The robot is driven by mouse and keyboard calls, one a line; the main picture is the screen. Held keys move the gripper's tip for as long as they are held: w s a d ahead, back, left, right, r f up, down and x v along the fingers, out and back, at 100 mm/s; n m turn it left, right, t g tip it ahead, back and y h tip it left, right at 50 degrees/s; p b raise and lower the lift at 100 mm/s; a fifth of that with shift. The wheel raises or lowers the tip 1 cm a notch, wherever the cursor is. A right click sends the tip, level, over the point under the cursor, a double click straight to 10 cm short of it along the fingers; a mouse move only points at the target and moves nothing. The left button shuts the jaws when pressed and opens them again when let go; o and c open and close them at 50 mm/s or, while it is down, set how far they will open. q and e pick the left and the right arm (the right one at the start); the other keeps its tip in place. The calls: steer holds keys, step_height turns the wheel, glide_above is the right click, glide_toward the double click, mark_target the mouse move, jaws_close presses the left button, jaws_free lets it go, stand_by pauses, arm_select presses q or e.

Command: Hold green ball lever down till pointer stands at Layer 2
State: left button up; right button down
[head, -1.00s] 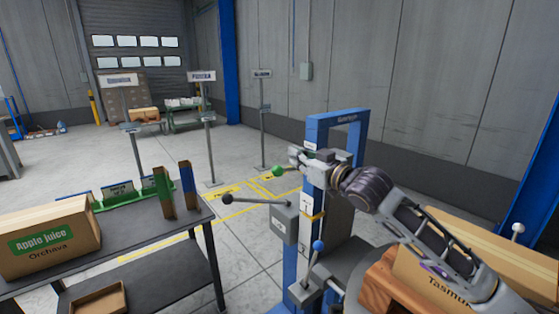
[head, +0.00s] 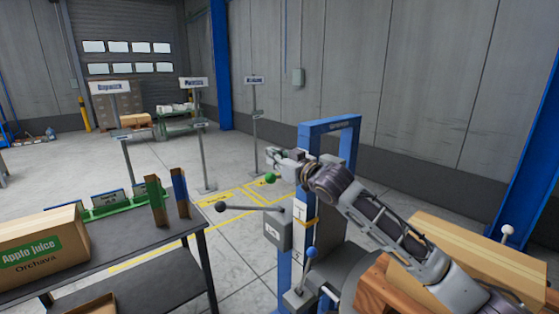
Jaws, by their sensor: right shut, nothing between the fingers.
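The green ball (head: 270,178) of the lever shows at the left side of the blue post machine (head: 335,128). My right gripper (head: 271,157) is shut and empty. Its fingertips are just above the green ball in the picture; I cannot tell whether they touch it. The lever's arm is mostly hidden behind the gripper and post. A white scale plate (head: 299,210) is on the post, with an orange-yellow piece (head: 312,222) beside it that may be the pointer. Its marks are too small to read surely. My left gripper is not in view.
A black ball lever (head: 221,207) sticks out left of the machine, and a blue ball lever (head: 312,252) stands below. A cardboard case (head: 470,250) is at the right. A dark table (head: 165,240) with an Apple Juice case (head: 40,245) stands at the left.

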mark_target(271, 176)
steer(key=shift+w+a, duration=0.45)
steer(key=shift+w, duration=0.15)
steer(key=shift+w+a, duration=0.45)
steer(key=shift+w, duration=0.15)
steer(key=shift+s+d+f, duration=0.1)
steer(key=shift+d+f, duration=0.05)
steer(key=shift+f, duration=0.3)
steer(key=shift+s+d+f, duration=0.1)
steer(key=shift+f, duration=0.3)
steer(key=shift+s+d+f, duration=0.15)
steer(key=shift+f, duration=0.35)
steer(key=shift+s+d+f, duration=0.15)
steer(key=shift+f, duration=0.35)
steer(key=shift+f, duration=0.15)
